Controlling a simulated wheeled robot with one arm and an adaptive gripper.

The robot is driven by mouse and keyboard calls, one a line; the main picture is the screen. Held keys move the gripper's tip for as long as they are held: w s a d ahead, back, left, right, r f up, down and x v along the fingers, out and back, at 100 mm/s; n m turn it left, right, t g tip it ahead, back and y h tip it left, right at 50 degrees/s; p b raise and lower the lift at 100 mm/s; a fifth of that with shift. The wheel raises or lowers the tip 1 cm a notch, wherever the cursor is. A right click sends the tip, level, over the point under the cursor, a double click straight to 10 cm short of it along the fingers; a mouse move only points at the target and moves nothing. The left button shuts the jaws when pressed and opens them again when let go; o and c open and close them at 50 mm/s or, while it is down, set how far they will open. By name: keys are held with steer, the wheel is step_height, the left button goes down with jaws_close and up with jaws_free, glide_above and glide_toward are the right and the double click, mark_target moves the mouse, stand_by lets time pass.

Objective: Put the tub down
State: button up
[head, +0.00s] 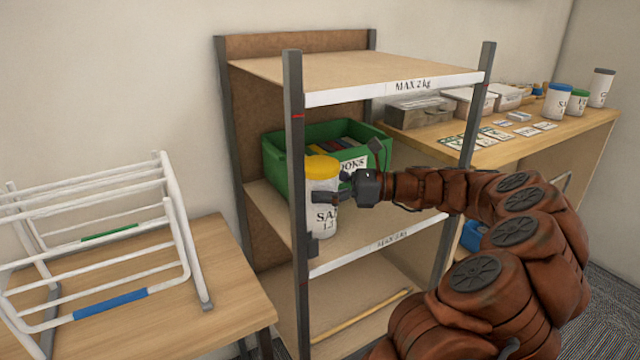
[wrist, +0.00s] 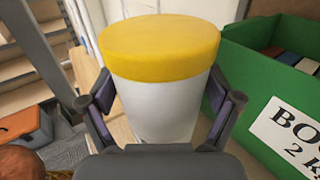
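The tub (head: 322,190) is a white cylinder with a yellow lid and black lettering, partly hidden by the shelf post and my gripper. It is upright at the front left of the middle shelf (head: 375,243), in front of a green crate. I cannot tell whether its base touches the shelf. My gripper (head: 328,196) reaches it from the right. In the wrist view the tub (wrist: 160,95) fills the space between the two fingers of my gripper (wrist: 160,110), which appear closed against its sides.
The green crate (head: 285,165) stands close behind the tub; it also shows in the wrist view (wrist: 255,85). A dark shelf post (head: 297,150) is close at the left. The top shelf (head: 350,75) is overhead. A white rack (head: 110,250) stands on the left table. A stick (head: 360,318) lies below.

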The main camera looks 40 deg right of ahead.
steer(key=shift+o, duration=0.5)
steer(key=shift+d+r, duration=0.1)
steer(key=shift+d, duration=0.05)
steer(key=p+v, duration=0.1)
steer(key=v, duration=1)
steer(key=shift+s+d+p, duration=0.25)
steer(key=shift+d+p, duration=0.05)
steer(key=shift+d, duration=0.05)
